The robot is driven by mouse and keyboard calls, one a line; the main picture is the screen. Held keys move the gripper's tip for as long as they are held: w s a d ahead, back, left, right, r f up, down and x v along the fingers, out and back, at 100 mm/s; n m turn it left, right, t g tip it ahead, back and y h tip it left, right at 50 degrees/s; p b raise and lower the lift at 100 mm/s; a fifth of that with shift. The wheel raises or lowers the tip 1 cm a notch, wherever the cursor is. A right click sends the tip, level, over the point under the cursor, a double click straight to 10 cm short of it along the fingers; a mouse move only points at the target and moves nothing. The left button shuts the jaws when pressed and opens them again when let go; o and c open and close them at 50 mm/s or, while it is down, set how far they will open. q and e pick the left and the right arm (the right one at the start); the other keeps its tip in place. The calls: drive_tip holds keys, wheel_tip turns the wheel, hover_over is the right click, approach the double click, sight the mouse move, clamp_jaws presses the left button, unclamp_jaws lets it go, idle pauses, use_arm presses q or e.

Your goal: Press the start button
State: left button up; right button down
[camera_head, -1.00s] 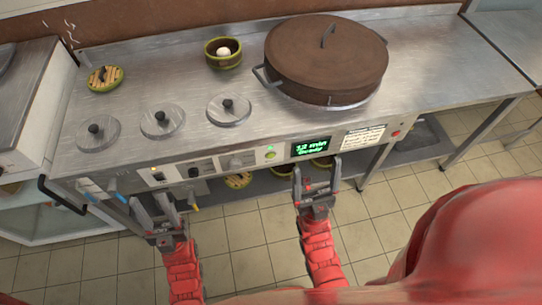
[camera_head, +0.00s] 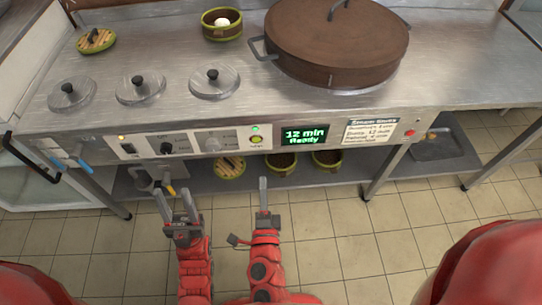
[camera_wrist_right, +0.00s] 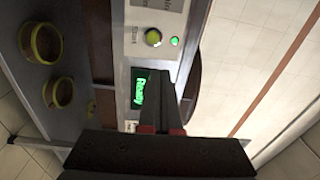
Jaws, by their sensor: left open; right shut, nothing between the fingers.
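The start button (camera_head: 257,141) is a yellow-green round knob on the stove's front panel, with a lit green lamp just above it. In the right wrist view the button (camera_wrist_right: 153,37) shows with its "Start" label, beyond my fingertips. My left gripper (camera_head: 176,205) is open and empty, lower left of the button.
A large brown lidded pot (camera_head: 337,45) stands on the counter, with several small metal lids to the left. A red button (camera_head: 410,133) is at the panel's right end. Bowls (camera_head: 281,161) sit on the shelf below. The floor in front is clear.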

sight(256, 140)
drive_tip(key=shift+s+a+f+y, duration=0.3)
drive_tip(key=shift+a+f, duration=0.2)
drive_tip(key=shift+f, duration=0.1)
drive_tip(key=w+b, duration=0.1)
drive_tip(key=w, duration=1.3)
drive_tip(key=shift+w, duration=0.1)
